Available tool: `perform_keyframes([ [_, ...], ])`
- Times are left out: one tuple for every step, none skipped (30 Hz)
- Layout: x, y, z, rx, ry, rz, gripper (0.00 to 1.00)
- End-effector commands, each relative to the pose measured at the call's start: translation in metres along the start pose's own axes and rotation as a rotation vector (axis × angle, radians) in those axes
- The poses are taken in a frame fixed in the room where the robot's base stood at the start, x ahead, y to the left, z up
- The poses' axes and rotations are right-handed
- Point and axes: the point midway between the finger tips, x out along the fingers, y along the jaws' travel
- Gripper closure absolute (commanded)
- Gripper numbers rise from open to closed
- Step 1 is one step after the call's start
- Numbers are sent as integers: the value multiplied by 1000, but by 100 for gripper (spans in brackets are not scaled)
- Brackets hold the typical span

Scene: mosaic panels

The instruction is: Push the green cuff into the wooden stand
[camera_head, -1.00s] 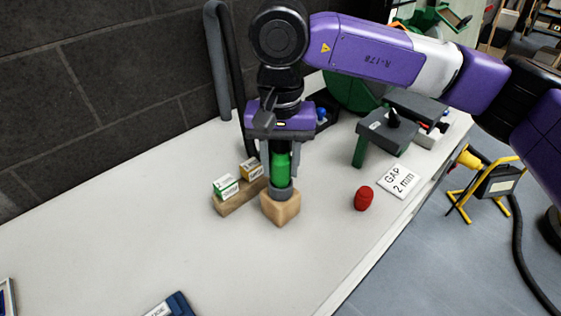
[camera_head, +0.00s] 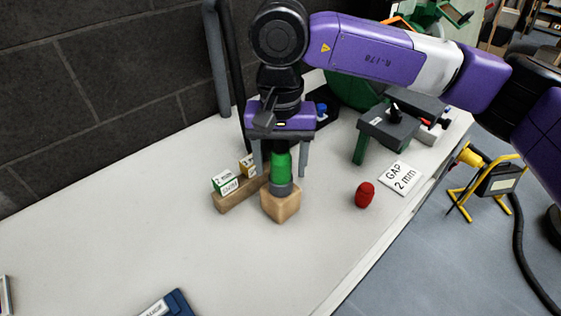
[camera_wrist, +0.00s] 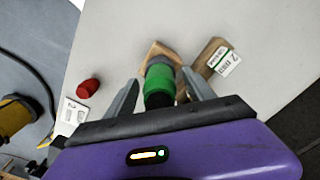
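The green cuff (camera_head: 280,172) stands upright at the wooden stand (camera_head: 281,205), with a grey ring between the green part and the wood. The cuff also shows in the wrist view (camera_wrist: 160,77), with the wooden stand (camera_wrist: 158,48) behind it. My gripper (camera_head: 281,172) is above and around the cuff, its fingers spread apart on both sides. In the wrist view the fingers (camera_wrist: 160,88) show gaps to the cuff, so it is open. How deep the cuff sits in the stand is hidden.
A wooden block with small boxes (camera_head: 227,183) stands close on the left. A red object (camera_head: 364,195) and a "GAP 2 mm" card (camera_head: 400,178) lie to the right. A grey fixture on green legs (camera_head: 388,130) stands behind.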

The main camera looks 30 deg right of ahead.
Motion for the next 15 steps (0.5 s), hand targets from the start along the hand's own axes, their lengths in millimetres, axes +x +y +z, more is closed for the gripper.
perform_keyframes([
  [0,0,0,0,0,0,38],
  [0,0,0,0,0,0,38],
  [0,0,0,0,0,0,38],
  [0,0,0,0,0,0,38],
  [0,0,0,0,0,0,38],
  [-1,0,0,0,0,0,38],
  [-3,0,0,0,1,0,38],
  [-5,0,0,0,1,0,38],
  [-9,0,-1,0,2,0,38],
  [-12,0,-1,0,2,0,38],
  [-17,0,-1,0,3,0,38],
  [-23,0,-1,0,3,0,38],
  [-28,0,-1,0,3,0,38],
  [-34,0,-1,0,4,0,38],
  [-40,0,-1,0,4,0,38],
])
